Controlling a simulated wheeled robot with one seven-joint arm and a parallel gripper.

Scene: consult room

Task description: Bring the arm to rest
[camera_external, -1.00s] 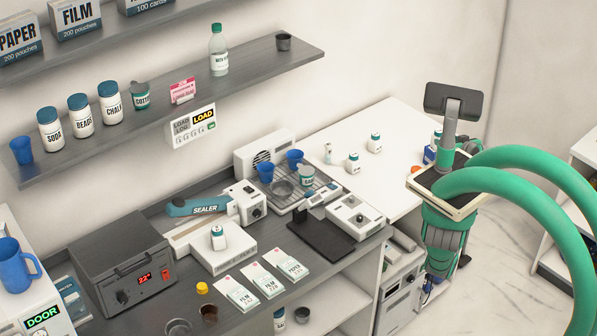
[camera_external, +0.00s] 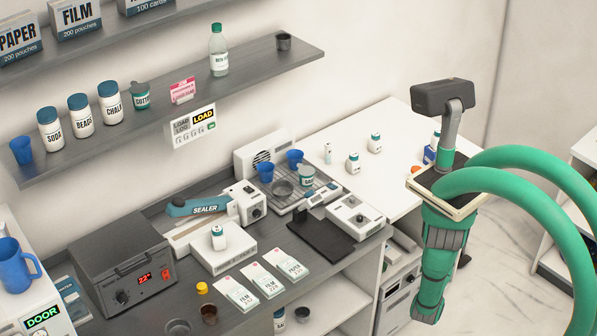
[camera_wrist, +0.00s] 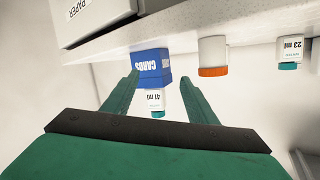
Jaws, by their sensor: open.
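My gripper (camera_wrist: 158,80) shows in the wrist view with its two green fingers apart. Nothing is held between them. The wrist view is upside down. Beyond the fingers, a blue cards box (camera_wrist: 152,62) and a small bottle marked 41 ml (camera_wrist: 155,100) show between the fingertips; contact cannot be seen. In the external view my green arm (camera_external: 436,262) hangs down at the right, beside the white table. I cannot make out my gripper's fingers there.
The white table (camera_external: 395,120) bears small bottles (camera_external: 353,163) and the blue cards box (camera_external: 429,155) near my arm. In the wrist view, an orange-lidded jar (camera_wrist: 213,55) and a 23 ml bottle (camera_wrist: 290,50) stand right of the box. Open floor (camera_external: 480,290) lies right of my arm.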

